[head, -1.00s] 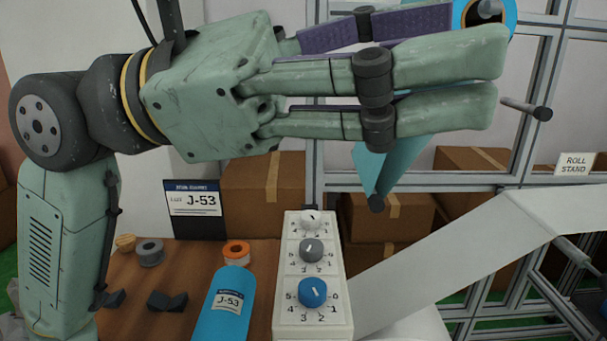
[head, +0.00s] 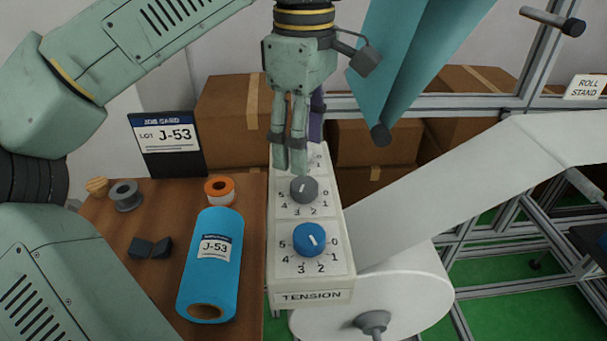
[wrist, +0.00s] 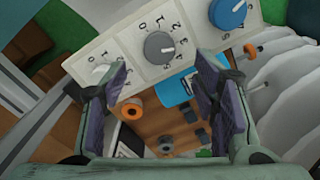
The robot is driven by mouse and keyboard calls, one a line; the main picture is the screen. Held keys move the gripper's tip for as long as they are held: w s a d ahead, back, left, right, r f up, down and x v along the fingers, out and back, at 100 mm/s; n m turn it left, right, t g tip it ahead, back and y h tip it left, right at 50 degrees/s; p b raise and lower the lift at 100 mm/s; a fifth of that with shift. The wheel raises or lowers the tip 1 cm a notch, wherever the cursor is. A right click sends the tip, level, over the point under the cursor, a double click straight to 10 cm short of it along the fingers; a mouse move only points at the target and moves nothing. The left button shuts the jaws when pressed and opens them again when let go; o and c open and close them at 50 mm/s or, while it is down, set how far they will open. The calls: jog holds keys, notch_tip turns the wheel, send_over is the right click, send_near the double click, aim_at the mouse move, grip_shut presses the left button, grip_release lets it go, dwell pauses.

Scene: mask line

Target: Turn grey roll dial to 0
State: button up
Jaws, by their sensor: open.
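The grey dial (head: 304,189) is the middle knob on a white panel (head: 279,271) marked TENSION, with numbers around it. Its white mark slants, and I cannot read its setting surely. In the wrist view the grey dial (wrist: 159,46) lies beyond the gap between my fingers. My gripper (head: 290,167) points down, open and empty, just behind and above the grey dial, apart from it as far as I can tell. It hides most of the far dial in the head view. The wrist view shows my gripper's (wrist: 163,78) spread purple pads.
The blue dial (head: 309,239) is nearer me on the panel; a white dial (wrist: 103,73) is at the far end. Left are a blue J-53 roll (head: 211,265), an orange-topped spool (head: 219,190) and a job card (head: 166,145). A white web (head: 470,205) runs right.

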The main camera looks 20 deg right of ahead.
aim_at(304, 184)
notch_tip(304, 184, down, 7)
jog(key=shift+r, duration=0.2)
jog(key=shift+c, duration=0.5)
jog(key=c, duration=1.1)
jog(key=shift+o, duration=0.2)
